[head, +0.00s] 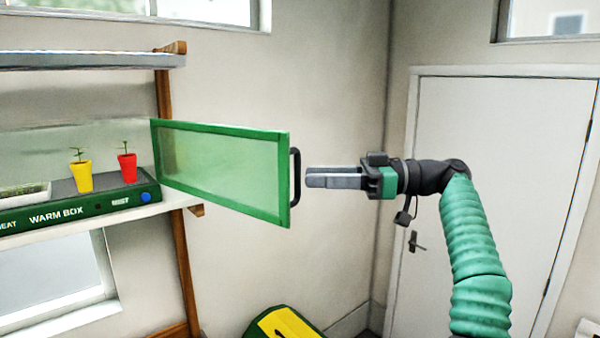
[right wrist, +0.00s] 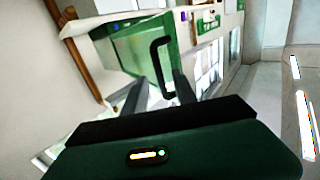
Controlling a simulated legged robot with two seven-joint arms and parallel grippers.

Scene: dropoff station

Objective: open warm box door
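The warm box (head: 85,205) sits on a shelf at the left, with its name on the dark green front. Its green-framed clear door (head: 222,168) stands swung open at the box's right end, the free edge pointing right. A black handle (head: 296,178) is on that free edge. My right gripper (head: 307,178) is just right of the handle in the head view, with a small gap. In the right wrist view the fingers (right wrist: 160,85) are apart and empty, with the handle (right wrist: 158,65) ahead and between them. My left gripper is not in view.
A yellow pot (head: 81,177) and a red pot (head: 127,168) with seedlings stand inside the box, beside a white tray (head: 25,194). A green and yellow bin (head: 285,322) is on the floor below. A white room door (head: 490,150) is behind my right arm.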

